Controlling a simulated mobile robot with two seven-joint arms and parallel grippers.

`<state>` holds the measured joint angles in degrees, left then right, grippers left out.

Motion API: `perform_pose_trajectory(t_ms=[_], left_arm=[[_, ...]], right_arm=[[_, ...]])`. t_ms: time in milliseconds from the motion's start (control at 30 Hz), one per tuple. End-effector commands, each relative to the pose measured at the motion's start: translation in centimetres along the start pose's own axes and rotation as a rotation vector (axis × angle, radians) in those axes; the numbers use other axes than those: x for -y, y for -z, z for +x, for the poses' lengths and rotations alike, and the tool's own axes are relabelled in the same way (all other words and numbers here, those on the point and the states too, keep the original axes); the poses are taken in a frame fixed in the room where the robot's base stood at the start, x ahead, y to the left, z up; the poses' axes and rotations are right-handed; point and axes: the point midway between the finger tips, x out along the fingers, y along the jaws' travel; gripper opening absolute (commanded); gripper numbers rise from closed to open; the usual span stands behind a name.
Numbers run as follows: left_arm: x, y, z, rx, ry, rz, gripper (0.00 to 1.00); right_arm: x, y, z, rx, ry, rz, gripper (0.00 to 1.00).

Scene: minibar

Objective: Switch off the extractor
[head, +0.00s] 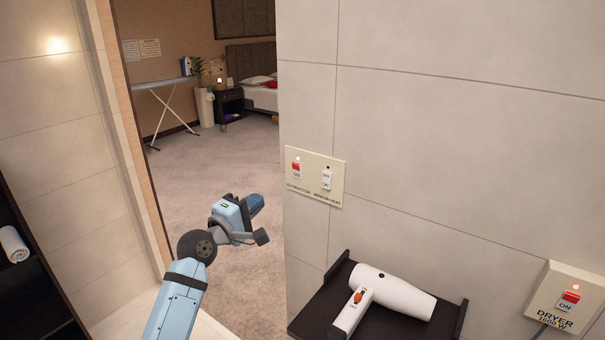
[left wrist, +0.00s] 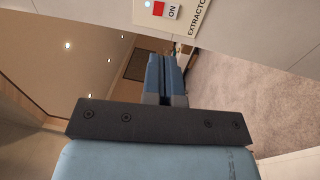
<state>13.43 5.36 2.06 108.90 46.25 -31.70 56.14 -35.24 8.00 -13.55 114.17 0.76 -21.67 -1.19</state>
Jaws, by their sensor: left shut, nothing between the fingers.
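The extractor switch (head: 296,169) is on the left of a cream wall plate (head: 314,177), showing a red part, the word ON and a small lit lamp above. The switch also shows upside down or tilted at the top of the left wrist view (left wrist: 165,9), beside the EXTRACTOR lettering. My left gripper (head: 256,203) is in front of the doorway, left of and a little lower than the plate, apart from it. Its blue fingers (left wrist: 165,72) are shut with nothing between them. My right gripper is in neither view.
A second switch, labelled mirror heat (head: 327,180), sits right of the extractor switch, its lamp dark. Below, a white hair dryer (head: 395,292) lies on a black shelf (head: 318,303). A dryer switch (head: 569,299) is at far right. The doorway opens onto clear carpet (head: 212,165).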

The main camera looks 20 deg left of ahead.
Motion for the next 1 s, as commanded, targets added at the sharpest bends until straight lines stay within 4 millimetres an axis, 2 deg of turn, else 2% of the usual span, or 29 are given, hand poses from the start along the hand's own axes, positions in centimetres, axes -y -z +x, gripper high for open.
perform_pose_trajectory(t_ms=[333,467,567,1000], left_arm=[[-0.2,0.0,0.1,0.001,-0.003,-0.007,0.00],[-0.2,0.1,0.8,0.001,-0.003,-0.007,0.00],[-0.3,0.0,2.2,0.001,-0.003,-0.006,0.00],[-0.4,0.0,11.2,0.001,-0.002,-0.004,0.00]], right_arm=[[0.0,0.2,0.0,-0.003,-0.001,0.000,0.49],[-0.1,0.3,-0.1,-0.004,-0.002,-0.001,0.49],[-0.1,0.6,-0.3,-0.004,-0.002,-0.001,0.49],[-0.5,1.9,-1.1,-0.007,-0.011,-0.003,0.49]])
